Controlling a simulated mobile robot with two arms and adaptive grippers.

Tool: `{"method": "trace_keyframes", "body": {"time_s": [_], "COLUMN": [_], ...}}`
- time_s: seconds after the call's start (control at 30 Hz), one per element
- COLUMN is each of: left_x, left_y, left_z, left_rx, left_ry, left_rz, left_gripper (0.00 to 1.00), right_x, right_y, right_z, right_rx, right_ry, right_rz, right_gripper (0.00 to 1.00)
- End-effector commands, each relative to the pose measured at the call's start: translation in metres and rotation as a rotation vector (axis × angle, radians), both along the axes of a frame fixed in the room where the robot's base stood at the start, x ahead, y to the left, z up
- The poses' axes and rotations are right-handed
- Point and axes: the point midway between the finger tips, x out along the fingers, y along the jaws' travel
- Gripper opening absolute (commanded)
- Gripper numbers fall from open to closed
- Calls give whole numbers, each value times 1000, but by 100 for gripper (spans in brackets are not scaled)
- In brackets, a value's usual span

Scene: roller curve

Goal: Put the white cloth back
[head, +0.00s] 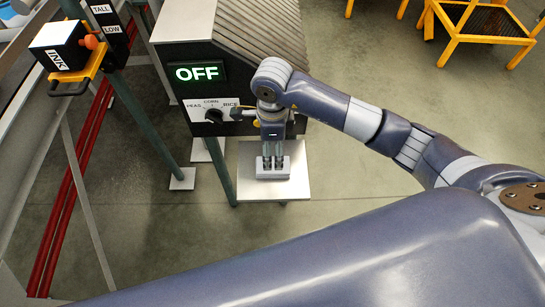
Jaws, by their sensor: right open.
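A small white block-shaped bundle (285,173), which looks like the cloth, lies on a pale square shelf (292,192) below the machine. My right gripper (272,166) points straight down at it, open, with its fingertips at the bundle. I cannot tell whether the fingers touch it. The gripper hides part of the bundle's back. My left gripper is out of view.
A machine (190,55) with a lit OFF display (197,72) and a dial (214,115) stands behind the shelf. An ink box (58,45) sits on a yellow holder at the left. Yellow frames (485,35) stand far right. The grey floor between is clear.

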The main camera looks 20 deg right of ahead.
Motion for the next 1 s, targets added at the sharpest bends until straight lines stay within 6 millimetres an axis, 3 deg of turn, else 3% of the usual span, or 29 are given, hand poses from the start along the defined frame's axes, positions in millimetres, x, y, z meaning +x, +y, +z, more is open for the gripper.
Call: {"method": "trace_keyframes", "body": {"time_s": [0.1, 0.3, 0.87, 0.97, 1.0], "left_x": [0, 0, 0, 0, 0], "left_y": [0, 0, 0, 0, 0], "left_z": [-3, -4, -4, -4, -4], "left_rx": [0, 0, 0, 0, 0], "left_ry": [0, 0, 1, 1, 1], "left_rz": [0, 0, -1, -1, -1], "left_gripper": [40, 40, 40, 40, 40], "right_x": [1, 0, -1, -6, -10], "right_y": [0, -1, 1, 16, 30], "right_z": [18, 33, 33, 31, 30], "right_rx": [-1, -1, 3, 65, 120], "right_ry": [-4, -1, 1, 8, 15], "right_rz": [0, -1, 0, 8, 13], "right_gripper": [74, 74, 74, 74, 74]}}
